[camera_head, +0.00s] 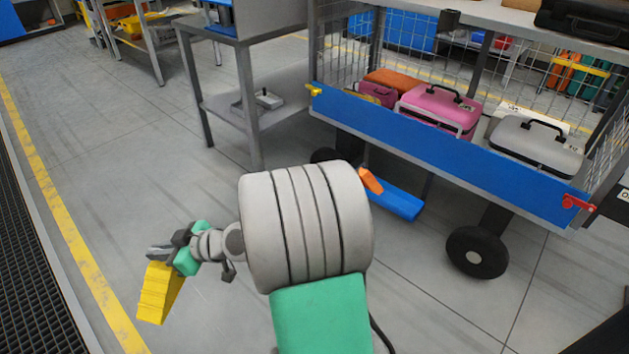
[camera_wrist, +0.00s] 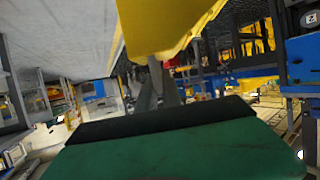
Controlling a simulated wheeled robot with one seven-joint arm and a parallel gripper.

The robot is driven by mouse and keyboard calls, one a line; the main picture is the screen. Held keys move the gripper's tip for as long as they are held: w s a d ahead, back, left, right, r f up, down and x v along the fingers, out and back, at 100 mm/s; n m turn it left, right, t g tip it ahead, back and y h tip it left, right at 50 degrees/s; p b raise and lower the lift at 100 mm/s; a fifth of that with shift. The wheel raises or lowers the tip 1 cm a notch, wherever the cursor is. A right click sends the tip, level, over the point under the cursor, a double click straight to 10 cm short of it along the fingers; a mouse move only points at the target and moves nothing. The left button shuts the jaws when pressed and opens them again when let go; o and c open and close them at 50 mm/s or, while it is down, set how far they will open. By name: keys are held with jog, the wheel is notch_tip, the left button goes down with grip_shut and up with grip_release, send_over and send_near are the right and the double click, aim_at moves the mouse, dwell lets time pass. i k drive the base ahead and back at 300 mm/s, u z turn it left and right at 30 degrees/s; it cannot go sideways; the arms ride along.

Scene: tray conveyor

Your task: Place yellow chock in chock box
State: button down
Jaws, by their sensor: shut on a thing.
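The yellow chock (camera_head: 160,293) hangs tilted from my gripper (camera_head: 160,254) at the lower left of the head view, above the floor. My gripper is shut on its upper end. In the wrist view the chock (camera_wrist: 170,25) fills the top middle, with the gripper fingers (camera_wrist: 158,85) just below it. A blue open holder (camera_head: 398,200) sits low under the cart in the head view, with an orange piece at its left end; I cannot tell whether it is the chock box.
A luggage cart (camera_head: 440,150) with a blue side panel and mesh walls holds several suitcases at the right. Its black wheel (camera_head: 477,252) stands on the floor. A grey metal table (camera_head: 240,110) stands at the upper middle. Open floor lies at the left, beside a yellow line (camera_head: 62,215).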

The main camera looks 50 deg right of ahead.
aim_at(400, 206)
jog(key=z, duration=0.25)
jog(key=i, duration=1.7)
jog(key=z, duration=1.35)
jog(key=i, duration=0.95)
jog(key=z, duration=1.55)
jog(key=i, duration=0.3)
jog(key=z, duration=0.1)
